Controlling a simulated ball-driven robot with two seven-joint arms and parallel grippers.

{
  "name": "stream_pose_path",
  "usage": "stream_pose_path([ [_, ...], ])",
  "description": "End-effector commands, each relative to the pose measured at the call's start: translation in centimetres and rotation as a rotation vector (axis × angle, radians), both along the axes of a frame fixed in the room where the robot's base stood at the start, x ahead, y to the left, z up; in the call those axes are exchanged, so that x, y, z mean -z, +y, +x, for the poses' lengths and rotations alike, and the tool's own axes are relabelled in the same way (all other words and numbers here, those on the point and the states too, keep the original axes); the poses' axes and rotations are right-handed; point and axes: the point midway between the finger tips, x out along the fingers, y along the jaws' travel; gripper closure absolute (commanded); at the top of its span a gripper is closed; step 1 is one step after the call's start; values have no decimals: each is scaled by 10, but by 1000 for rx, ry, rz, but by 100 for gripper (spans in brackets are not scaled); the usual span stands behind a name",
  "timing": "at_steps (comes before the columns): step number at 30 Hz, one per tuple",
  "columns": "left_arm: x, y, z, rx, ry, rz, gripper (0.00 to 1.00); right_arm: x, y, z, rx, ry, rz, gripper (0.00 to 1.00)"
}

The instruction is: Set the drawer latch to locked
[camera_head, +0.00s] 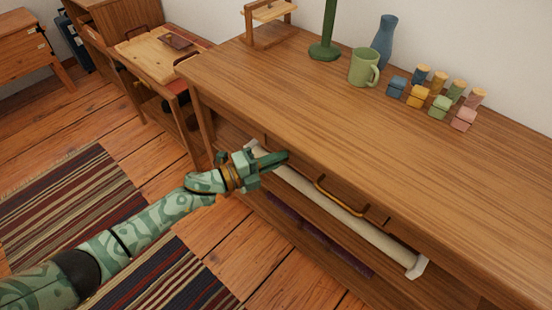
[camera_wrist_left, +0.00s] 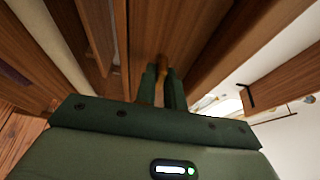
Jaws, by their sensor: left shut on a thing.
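The drawer (camera_head: 365,207) is in the front of the long wooden dresser and has a curved brass handle (camera_head: 338,197). My left gripper (camera_head: 283,157) is at the left part of the dresser front, just under the top's edge. In the left wrist view its two dark green fingers (camera_wrist_left: 163,82) are shut on a small brown-gold piece, which looks like the drawer latch (camera_wrist_left: 162,62). The fingers hide most of it, so I cannot tell which way it is set. My right gripper is not in view.
A cream rail (camera_head: 330,203) runs along the dresser front below the handle. On the dresser top (camera_head: 300,95) stand a green mug (camera_head: 361,68), a blue vase (camera_head: 385,40), a green stand (camera_head: 325,50) and several coloured blocks (camera_head: 438,100). Striped rugs (camera_head: 70,200) lie on the floor.

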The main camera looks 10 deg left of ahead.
Motion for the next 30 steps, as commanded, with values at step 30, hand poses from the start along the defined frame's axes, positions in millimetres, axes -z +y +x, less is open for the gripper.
stream_pose_path([
  [30,-2,33,-26,-2,0,6,69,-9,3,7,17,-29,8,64],
])
